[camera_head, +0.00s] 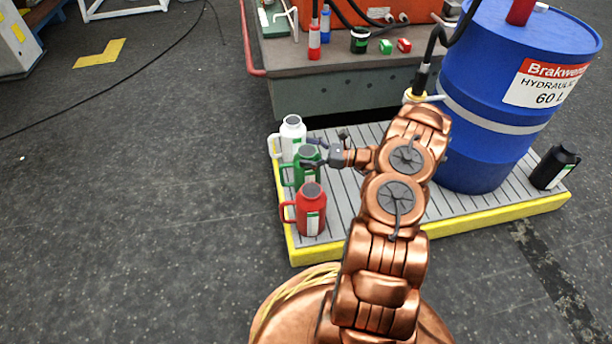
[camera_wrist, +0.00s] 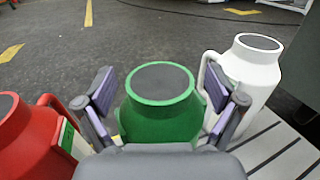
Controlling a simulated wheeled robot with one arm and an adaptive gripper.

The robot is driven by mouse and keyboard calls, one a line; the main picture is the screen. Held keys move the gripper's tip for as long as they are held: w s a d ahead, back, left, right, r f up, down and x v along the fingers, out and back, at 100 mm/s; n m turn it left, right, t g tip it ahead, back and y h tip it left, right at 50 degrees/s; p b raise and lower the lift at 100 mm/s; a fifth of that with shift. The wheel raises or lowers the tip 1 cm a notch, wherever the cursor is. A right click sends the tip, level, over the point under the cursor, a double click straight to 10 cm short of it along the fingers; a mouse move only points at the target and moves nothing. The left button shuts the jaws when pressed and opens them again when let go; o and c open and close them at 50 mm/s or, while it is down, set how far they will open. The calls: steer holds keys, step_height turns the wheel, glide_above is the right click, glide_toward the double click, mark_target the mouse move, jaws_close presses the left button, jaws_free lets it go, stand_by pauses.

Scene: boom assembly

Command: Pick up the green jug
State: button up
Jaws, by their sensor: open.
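The green jug (camera_head: 307,167) stands upright on the slatted pallet in the head view, between a white jug and a red jug. My gripper (camera_head: 314,153) is at the green jug, coming from the right. In the wrist view the green jug (camera_wrist: 161,105) is centred, and the open fingers of my gripper (camera_wrist: 163,100) stand on either side of it. I cannot tell whether a finger touches it. The lower part of the green jug is hidden by my gripper in the wrist view.
The white jug (camera_head: 291,138) and the red jug (camera_head: 311,211) stand close on either side. A blue drum (camera_head: 480,130) and a black jug (camera_head: 554,168) are on the right of the yellow-edged pallet (camera_head: 440,228). A workbench (camera_head: 350,92) is behind.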

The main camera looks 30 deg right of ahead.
jaws_close()
stand_by(0.9)
